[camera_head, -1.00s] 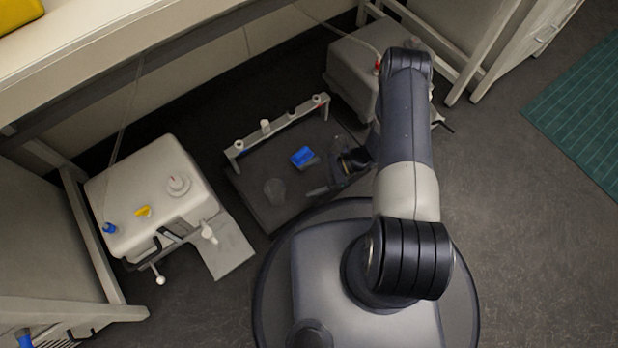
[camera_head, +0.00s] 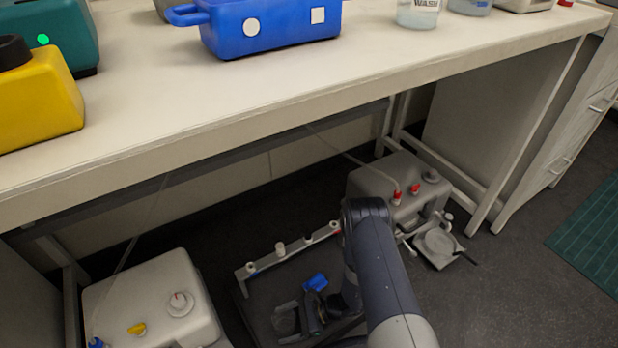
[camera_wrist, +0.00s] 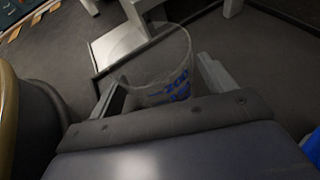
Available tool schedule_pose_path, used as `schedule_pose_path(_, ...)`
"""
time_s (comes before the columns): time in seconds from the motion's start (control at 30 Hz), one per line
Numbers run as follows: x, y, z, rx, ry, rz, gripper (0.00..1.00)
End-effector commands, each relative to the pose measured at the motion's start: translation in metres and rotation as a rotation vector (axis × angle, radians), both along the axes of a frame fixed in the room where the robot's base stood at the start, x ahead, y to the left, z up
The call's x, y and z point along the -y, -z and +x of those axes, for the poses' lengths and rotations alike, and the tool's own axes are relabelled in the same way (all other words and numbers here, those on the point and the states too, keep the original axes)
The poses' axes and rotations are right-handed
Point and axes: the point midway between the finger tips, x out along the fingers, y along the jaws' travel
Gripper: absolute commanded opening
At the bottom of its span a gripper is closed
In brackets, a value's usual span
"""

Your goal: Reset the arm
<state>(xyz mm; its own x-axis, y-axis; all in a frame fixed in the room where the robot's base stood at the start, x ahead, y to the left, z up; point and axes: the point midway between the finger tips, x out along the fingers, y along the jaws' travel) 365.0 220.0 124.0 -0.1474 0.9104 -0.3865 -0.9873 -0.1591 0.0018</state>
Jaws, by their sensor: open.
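My gripper (camera_wrist: 162,88) is open in the wrist view, with one finger on each side of the picture's middle. A clear beaker (camera_wrist: 165,65) with blue markings appears between and just beyond the fingers; I cannot tell whether they touch it. In the head view my gripper (camera_head: 300,318) is low over the dark tray (camera_head: 262,318), beside the beaker (camera_head: 284,324). My arm hides part of the tray's right side.
A blue object (camera_head: 316,282) lies on the tray by my gripper. A grey rail (camera_head: 292,250) with several caps runs behind it. Pale machines stand left (camera_head: 160,295) and right (camera_head: 385,180).

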Motion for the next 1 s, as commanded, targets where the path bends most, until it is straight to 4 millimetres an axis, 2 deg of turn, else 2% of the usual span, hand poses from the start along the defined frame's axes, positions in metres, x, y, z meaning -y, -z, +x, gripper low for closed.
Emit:
schedule_pose_path(0.03, 0.001, -0.013, 0.002, 0.002, 0.003, 0.000, 0.78)
schedule_pose_path(0.23, 0.002, -0.025, 0.001, 0.001, 0.003, 0.000, 0.78)
schedule_pose_path(0.63, 0.002, -0.024, 0.002, 0.001, 0.003, 0.000, 0.78)
schedule_pose_path(0.77, 0.002, -0.013, 0.002, 0.001, 0.003, 0.000, 0.78)
schedule_pose_path(0.87, 0.002, 0.003, 0.001, 0.000, 0.003, 0.000, 0.78)
schedule_pose_path(0.93, 0.012, -0.012, 0.005, 0.002, 0.008, 0.000, 0.78)
schedule_pose_path(1.0, 0.024, -0.016, 0.006, 0.003, 0.007, 0.000, 0.78)
